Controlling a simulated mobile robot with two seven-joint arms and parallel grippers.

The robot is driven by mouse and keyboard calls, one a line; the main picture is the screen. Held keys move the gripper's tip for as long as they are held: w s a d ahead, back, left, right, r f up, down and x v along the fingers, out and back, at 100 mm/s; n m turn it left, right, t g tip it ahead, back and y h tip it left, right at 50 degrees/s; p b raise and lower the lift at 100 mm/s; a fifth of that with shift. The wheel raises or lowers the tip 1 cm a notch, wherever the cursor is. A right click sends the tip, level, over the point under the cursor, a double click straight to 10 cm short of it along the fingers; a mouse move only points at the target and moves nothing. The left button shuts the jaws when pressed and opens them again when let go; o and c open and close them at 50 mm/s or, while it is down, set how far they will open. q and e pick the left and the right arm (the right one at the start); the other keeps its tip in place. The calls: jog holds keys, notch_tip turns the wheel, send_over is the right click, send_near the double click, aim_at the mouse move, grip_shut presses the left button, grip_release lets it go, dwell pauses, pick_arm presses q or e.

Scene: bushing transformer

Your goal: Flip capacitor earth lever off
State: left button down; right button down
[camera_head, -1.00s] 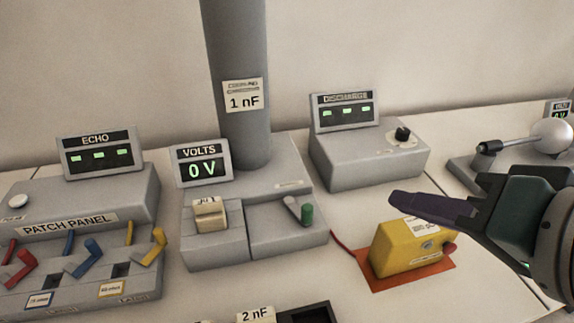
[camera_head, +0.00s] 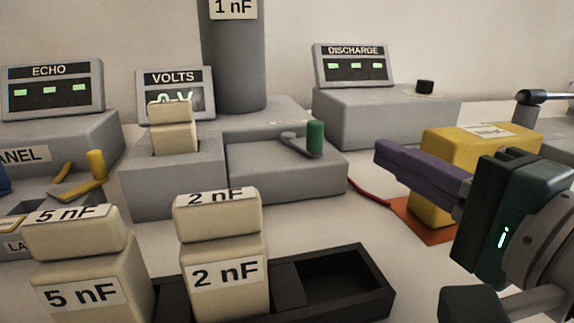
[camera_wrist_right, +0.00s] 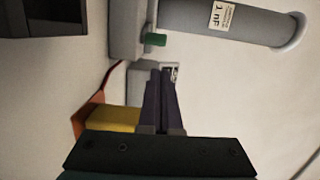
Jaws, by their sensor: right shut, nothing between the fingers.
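The earth lever is a grey arm with a green handle (camera_head: 315,138). It is mounted on the right part of the grey capacitor base (camera_head: 285,166), below the grey column labelled 1 nF (camera_head: 233,60). The green handle stands upright at the arm's right end. It also shows in the right wrist view (camera_wrist_right: 155,39), ahead of the fingers. My right gripper (camera_head: 385,155) is shut and empty, with its purple fingers pointing left. In the head view its tips are to the right of the green handle, apart from it. My left gripper is not in view.
A yellow box (camera_head: 470,150) on an orange mat (camera_head: 418,232) lies behind my right gripper. The DISCHARGE unit (camera_head: 385,112) stands at the back.

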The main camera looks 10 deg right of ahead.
aim_at(337, 159)
jog(key=shift+f, duration=0.35)
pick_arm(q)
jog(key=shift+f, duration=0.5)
pick_arm(e)
jog(key=shift+r, duration=0.1)
jog(key=shift+w, duration=0.15)
pick_arm(q)
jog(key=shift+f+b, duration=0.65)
jog(key=shift+b, duration=0.1)
pick_arm(e)
jog(key=w, duration=0.3)
jog(key=w+a, duration=0.1)
jog(key=w, duration=0.2)
jog(key=w+a, duration=0.1)
jog(key=w, duration=0.2)
jog(key=shift+w, duration=0.35)
